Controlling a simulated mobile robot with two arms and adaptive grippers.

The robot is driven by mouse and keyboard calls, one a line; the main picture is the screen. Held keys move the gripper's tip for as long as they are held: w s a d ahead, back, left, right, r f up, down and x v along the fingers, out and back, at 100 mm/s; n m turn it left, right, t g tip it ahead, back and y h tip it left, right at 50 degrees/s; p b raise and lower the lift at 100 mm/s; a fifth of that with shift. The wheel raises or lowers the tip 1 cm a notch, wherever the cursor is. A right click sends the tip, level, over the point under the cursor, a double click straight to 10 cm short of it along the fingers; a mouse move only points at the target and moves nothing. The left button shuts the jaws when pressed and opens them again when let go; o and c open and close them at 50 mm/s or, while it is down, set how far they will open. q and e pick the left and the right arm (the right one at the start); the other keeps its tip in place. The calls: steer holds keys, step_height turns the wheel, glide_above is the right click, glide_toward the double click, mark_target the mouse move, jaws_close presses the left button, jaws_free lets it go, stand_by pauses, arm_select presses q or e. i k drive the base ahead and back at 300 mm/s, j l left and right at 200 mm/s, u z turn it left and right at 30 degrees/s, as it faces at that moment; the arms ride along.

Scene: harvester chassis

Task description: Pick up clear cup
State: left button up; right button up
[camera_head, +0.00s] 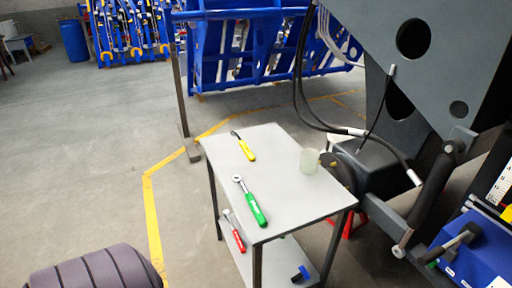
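The clear cup (309,161) stands upright near the right edge of a grey table (285,198). It is a pale, see-through cylinder and nothing touches it from above. Neither my left nor my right gripper shows in the head view.
A yellow-handled tool (245,148) and a green-handled ratchet (251,202) lie on the tabletop left of the cup. A red-handled tool (235,232) lies on the lower shelf. A large grey machine (425,90) with hanging hoses stands close on the right. Open floor lies left of the table.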

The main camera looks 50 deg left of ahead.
mark_target(309, 162)
steer(key=j+u, duration=0.1)
steer(key=u, duration=0.95)
